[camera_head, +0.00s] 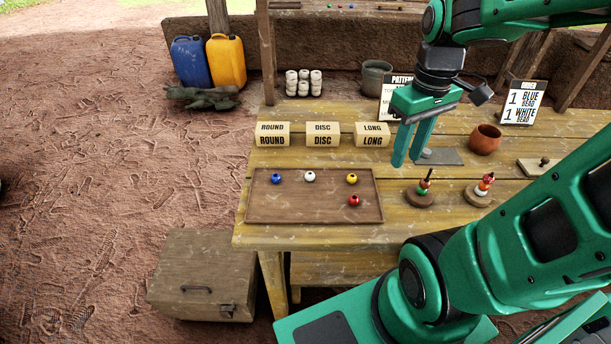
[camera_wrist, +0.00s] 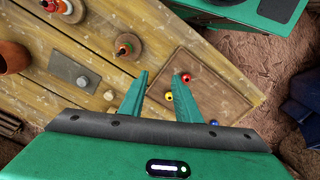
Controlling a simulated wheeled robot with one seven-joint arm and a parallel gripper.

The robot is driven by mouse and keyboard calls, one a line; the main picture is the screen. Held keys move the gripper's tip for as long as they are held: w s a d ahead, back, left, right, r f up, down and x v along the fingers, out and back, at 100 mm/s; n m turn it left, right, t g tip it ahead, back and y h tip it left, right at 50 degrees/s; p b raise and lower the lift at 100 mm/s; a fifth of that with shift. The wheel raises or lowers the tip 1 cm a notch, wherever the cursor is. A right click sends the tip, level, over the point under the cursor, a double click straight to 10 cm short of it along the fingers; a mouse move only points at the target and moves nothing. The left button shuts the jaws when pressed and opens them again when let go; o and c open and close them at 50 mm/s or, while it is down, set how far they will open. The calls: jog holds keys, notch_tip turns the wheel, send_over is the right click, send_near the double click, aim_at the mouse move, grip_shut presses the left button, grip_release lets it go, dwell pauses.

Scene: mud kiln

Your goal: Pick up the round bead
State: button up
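A grey slab (camera_head: 440,158) on the table bears a small rounded grey piece (camera_head: 427,153). It also shows in the wrist view (camera_wrist: 82,82). A brown tray (camera_head: 320,212) holds a blue bead (camera_head: 277,179), a white bead (camera_head: 310,176), a yellow bead (camera_head: 351,179) and a red bead (camera_head: 353,200), all roundish and apart. I cannot tell which is the task's round bead. My gripper (camera_head: 406,163) is above the table, in front of the slab in the head view. Its fingers are apart and empty; the wrist view shows the gap (camera_wrist: 160,76).
Boxes marked ROUND (camera_head: 272,134), DISC (camera_head: 323,134) and LONG (camera_head: 372,134) stand behind the tray. Two bead stacks (camera_head: 424,190) (camera_head: 480,190) and a clay pot (camera_head: 485,139) are to the right. An order card (camera_head: 522,102) stands at the back.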

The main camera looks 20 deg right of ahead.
jog(key=w+a+f+n, duration=0.1)
jog(key=w+a+n, duration=0.5)
jog(key=w+n, duration=0.3)
jog(key=n+y, duration=0.1)
jog(key=n, duration=0.7)
send_near(310, 176)
jog(key=f, duration=0.1)
jog(key=w+f, duration=0.1)
jog(key=f, duration=0.1)
jog(key=shift+w+d+y, duration=0.1)
jog(key=shift+w+y, duration=0.2)
jog(key=shift+w, duration=0.05)
jog(key=shift+s+a+f, duration=0.1)
jog(key=shift+a+f, duration=0.05)
jog(key=shift+f, duration=1.25)
jog(key=shift+s+a+f, duration=0.1)
jog(key=shift+f, duration=1.25)
jog(key=shift+c, duration=0.3)
grip_shut()
